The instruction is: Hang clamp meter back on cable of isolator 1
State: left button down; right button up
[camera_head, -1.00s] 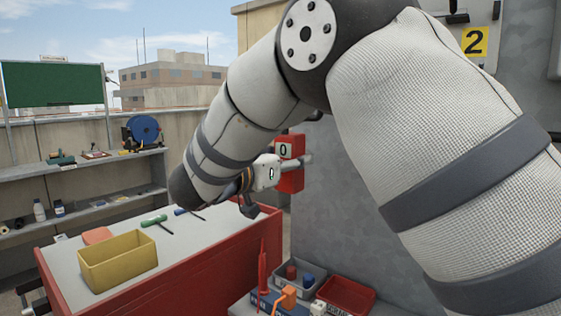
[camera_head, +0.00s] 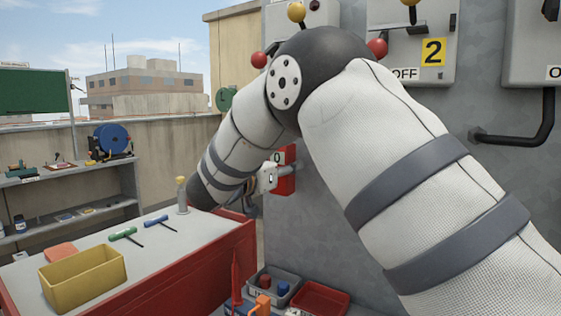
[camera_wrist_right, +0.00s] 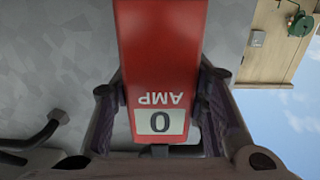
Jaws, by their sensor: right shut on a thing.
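The clamp meter (camera_head: 286,170) is a red body with a pale display reading 0. My right gripper (camera_head: 272,176) is shut on it, in front of the grey wall and above the far end of the red bench. In the right wrist view the meter (camera_wrist_right: 162,60) appears upside down between the two fingers, with "AMP" and 0 readable. Its far end runs out of that picture. A grey box (camera_head: 328,12), partly behind my right arm, stands left of the isolator marked 2 (camera_head: 433,52). Its number and cable are hidden in the head view. My left gripper is out of view.
A red bench (camera_head: 200,262) holds a yellow bin (camera_head: 84,280) and T-handled tools. Grey and red trays (camera_head: 320,298) sit below my arm. A black conduit (camera_head: 515,137) bends below the right box. In the wrist view, a dark pipe (camera_wrist_right: 38,138) is at lower left.

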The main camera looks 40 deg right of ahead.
jog(key=shift+f, duration=0.1)
jog(key=o, duration=1.4)
jog(key=shift+a, duration=0.1)
jog(key=v, duration=1.2)
